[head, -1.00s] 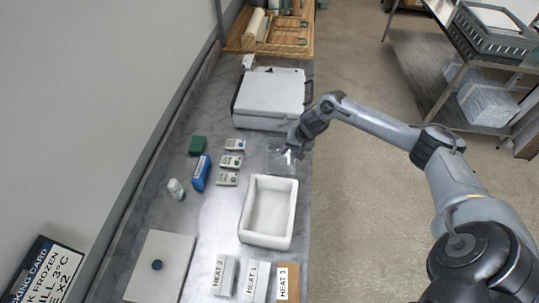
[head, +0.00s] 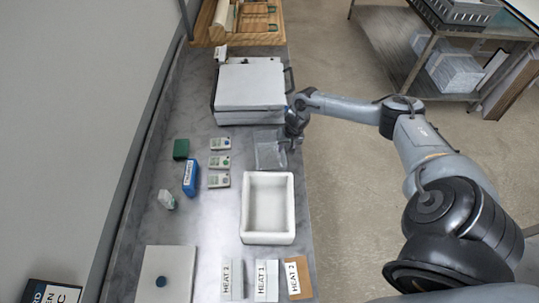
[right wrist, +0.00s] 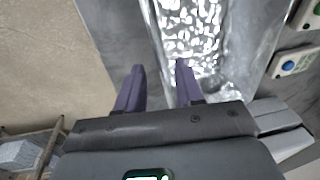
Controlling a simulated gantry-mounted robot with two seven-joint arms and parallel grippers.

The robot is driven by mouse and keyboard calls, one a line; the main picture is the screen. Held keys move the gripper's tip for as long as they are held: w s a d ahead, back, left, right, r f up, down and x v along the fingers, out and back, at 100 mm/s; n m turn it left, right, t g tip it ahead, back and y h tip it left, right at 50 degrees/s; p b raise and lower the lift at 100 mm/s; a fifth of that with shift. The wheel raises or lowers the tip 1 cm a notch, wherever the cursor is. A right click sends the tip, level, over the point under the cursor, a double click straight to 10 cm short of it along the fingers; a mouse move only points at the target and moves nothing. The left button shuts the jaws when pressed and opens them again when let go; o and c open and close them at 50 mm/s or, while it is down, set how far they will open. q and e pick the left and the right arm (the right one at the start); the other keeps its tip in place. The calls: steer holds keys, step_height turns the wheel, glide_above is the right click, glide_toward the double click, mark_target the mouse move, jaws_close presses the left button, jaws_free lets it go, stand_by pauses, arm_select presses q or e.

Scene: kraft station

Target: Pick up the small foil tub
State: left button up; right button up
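A shiny, crinkled silver foil item (right wrist: 200,22) shows under and ahead of my right gripper in the right wrist view. In the head view it is a small greyish see-through-looking patch (head: 269,155) on the counter, between the grey-white case and the white foam box. I take it for the foil tub, but its rim and depth are not clear. My right gripper (head: 291,141) is at its right edge in the head view. In the wrist view its two dark fingers (right wrist: 160,67) are apart with nothing between them. My left gripper is not in view.
The open white foam box (head: 268,207) stands nearer, the case (head: 249,88) farther. Several small labelled packs (head: 219,162), a blue pack (head: 190,177) and a green block (head: 181,149) lie left. HEAT-labelled packs (head: 267,279) and a knobbed lid (head: 160,276) are in front.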

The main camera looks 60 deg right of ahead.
mark_target(283, 152)
steer(key=shift+w+f, duration=0.2)
steer(key=shift+f, duration=0.75)
steer(key=shift+w+f, duration=0.2)
steer(key=shift+f, duration=0.7)
jaws_close()
